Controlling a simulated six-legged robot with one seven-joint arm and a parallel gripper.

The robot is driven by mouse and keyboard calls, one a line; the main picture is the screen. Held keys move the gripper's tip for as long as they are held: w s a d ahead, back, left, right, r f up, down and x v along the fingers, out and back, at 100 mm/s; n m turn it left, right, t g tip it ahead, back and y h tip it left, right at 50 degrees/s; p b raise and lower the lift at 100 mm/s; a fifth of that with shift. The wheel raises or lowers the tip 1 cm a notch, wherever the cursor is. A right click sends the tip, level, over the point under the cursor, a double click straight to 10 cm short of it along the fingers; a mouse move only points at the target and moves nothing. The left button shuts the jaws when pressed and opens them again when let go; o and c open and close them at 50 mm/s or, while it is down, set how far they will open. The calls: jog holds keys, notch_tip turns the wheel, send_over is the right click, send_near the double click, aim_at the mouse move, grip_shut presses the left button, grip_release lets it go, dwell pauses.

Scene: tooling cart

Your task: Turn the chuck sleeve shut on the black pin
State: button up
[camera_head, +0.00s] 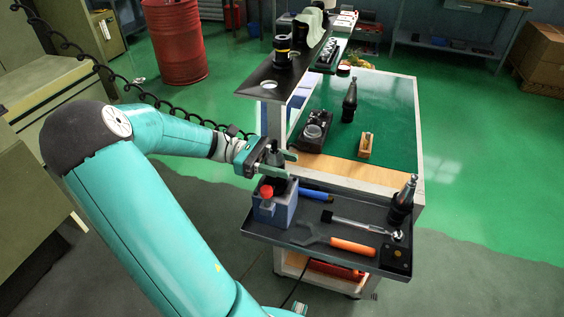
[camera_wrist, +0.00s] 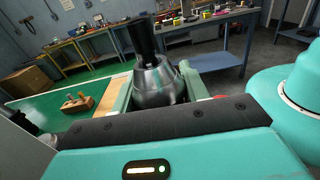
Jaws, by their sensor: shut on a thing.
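The chuck sleeve (camera_wrist: 158,84) is a shiny grey metal cone in the wrist view, between the two fingers of my gripper (camera_wrist: 157,92). My gripper is shut on it. The black pin (camera_wrist: 142,38) stands up out of the sleeve's narrow top; whether the sleeve is tight around it cannot be told. In the head view my gripper (camera_head: 279,163) is just above the blue block (camera_head: 275,208) with a red knob (camera_head: 267,191), at the tray's left end. There the sleeve shows only as a small dark shape, partly hidden by the fingers. Its lower end is hidden.
The dark tray (camera_head: 300,233) holds a blue-handled tool (camera_head: 316,194), a metal-shafted tool (camera_head: 355,224), an orange-handled wrench (camera_head: 350,246) and an upright tool holder (camera_head: 403,200). Behind is the green cart top (camera_head: 385,115). A raised black shelf (camera_head: 262,80) stands close behind my gripper.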

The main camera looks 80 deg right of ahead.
jog(key=shift+a+m+y, duration=0.1)
jog(key=shift+m+y, duration=0.4)
jog(key=shift+y, duration=0.2)
jog(key=o, duration=1)
jog(key=shift+w, duration=0.15)
jog(key=v, duration=1.3)
jog(key=shift+w+r, duration=0.15)
jog(key=shift+w, duration=0.15)
